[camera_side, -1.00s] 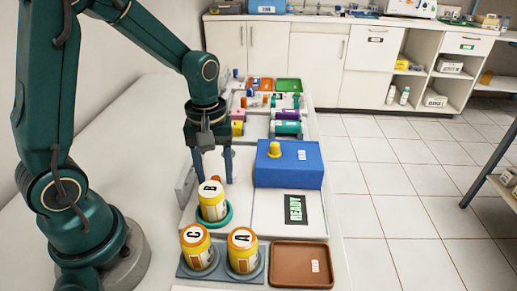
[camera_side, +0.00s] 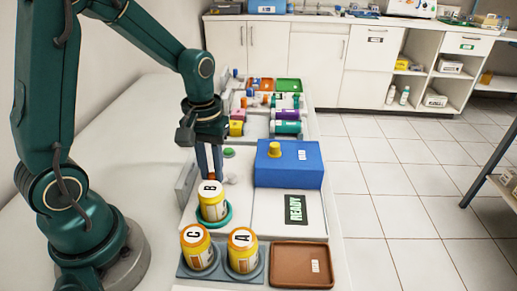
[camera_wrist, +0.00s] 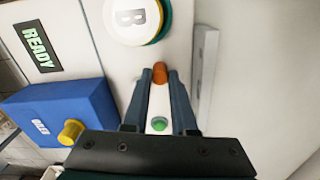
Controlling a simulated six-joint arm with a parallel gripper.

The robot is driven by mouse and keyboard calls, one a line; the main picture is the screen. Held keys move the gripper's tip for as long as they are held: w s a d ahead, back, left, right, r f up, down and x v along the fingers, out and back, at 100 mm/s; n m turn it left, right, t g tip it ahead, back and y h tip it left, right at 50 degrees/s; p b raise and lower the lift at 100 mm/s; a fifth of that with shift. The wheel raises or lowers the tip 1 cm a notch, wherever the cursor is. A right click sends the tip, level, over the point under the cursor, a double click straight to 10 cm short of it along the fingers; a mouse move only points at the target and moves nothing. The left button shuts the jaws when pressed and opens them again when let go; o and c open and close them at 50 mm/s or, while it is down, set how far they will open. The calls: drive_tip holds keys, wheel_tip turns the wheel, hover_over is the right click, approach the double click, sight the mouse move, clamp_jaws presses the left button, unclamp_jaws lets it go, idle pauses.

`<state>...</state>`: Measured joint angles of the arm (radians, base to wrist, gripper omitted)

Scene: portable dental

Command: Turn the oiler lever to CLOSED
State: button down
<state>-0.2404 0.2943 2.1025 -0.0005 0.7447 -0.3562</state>
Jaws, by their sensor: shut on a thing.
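My gripper (camera_side: 211,176) points down over the white panel just behind the yellow jar B (camera_side: 211,203). In the wrist view its fingers (camera_wrist: 161,76) are close together on a small orange piece (camera_wrist: 160,72), which I take to be the oiler lever's end. The fingers hide much of the lever, and its setting cannot be read. A green round spot (camera_wrist: 159,124) shows between the fingers, nearer the palm. It also shows in the side view (camera_side: 228,152), with a grey knob (camera_side: 232,180) right of the fingers.
Jar B stands in a teal ring close to the fingers. A blue box (camera_side: 290,174) with a yellow knob is to the right. Jars C (camera_side: 197,255) and A (camera_side: 243,257), a brown tray (camera_side: 302,282) and a READY sign (camera_side: 295,209) are in front. A grey upright plate (camera_wrist: 205,70) stands beside.

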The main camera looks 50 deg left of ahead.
drive_tip(key=m, duration=0.1)
drive_tip(key=a+m, duration=0.1)
drive_tip(key=m, duration=0.2)
drive_tip(key=shift+w+a, duration=0.25)
drive_tip(key=shift+w, duration=0.05)
drive_tip(key=shift+w+a+m, duration=0.15)
drive_tip(key=shift+a+m, duration=0.05)
drive_tip(key=shift+m, duration=0.45)
drive_tip(key=shift+w+a+m, duration=0.15)
drive_tip(key=shift+m, duration=0.5)
drive_tip(key=c, duration=0.7)
unclamp_jaws()
drive_tip(key=shift+r, duration=0.15)
drive_tip(key=shift+r, duration=2.45)
